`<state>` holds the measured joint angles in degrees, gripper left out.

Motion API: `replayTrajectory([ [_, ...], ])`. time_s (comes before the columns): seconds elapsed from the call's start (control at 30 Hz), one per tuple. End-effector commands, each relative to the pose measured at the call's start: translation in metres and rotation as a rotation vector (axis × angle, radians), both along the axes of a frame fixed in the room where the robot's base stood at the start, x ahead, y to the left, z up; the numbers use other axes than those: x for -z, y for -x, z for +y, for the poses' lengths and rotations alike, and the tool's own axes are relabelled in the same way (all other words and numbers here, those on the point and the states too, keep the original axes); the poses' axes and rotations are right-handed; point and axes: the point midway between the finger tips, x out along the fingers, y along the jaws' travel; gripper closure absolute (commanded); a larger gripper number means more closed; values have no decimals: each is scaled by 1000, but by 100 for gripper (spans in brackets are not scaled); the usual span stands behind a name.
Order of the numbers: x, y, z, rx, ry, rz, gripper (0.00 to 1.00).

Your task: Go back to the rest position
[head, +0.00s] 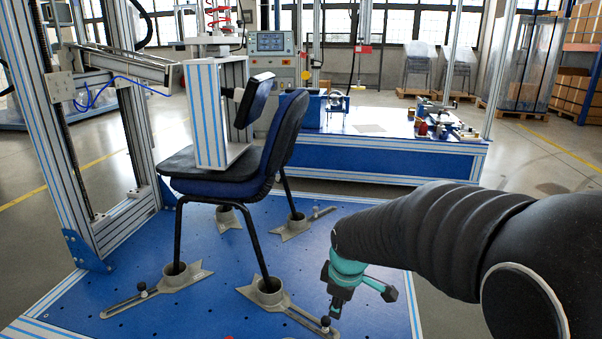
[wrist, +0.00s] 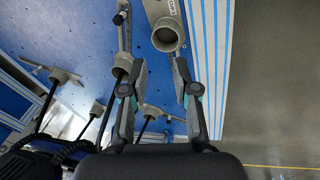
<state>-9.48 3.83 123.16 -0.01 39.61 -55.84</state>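My gripper (head: 362,300) hangs at the end of my black-sleeved arm, over the right part of the blue base plate (head: 215,262). In the wrist view my gripper (wrist: 160,62) has its two grey and teal fingers apart, with nothing between them. The dark blue chair (head: 285,135) stands upright on the plate, left of my gripper and apart from it. Its front legs stand in grey foot cups, and the nearest cup (head: 266,290) is left of my gripper. In the wrist view a grey cup (wrist: 167,35) shows beyond the fingertips.
A striped test frame (head: 45,120) stands left of the chair, and a loading block (head: 208,112) rests on the seat. Clamp arms with black knobs (head: 325,322) lie on the plate. A blue workbench (head: 385,158) stands behind. Grey floor (wrist: 275,80) is open beyond the plate edge.

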Motion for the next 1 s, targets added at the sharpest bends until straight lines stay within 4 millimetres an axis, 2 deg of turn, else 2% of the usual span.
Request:
replayTrajectory([
  [0.03, -20, 11, -7, 62, -16, -18, 71],
  [0.2, -63, 49, -26, 275, -74, -61, 71],
  [0.5, -119, 122, -53, 644, -195, -135, 71],
  [0.7, -141, 170, -66, 878, -285, -180, 71],
  [0.8, -145, 188, -70, 969, -324, -196, 71],
  [1.0, -148, 207, -74, 1066, -366, -211, 71],
])
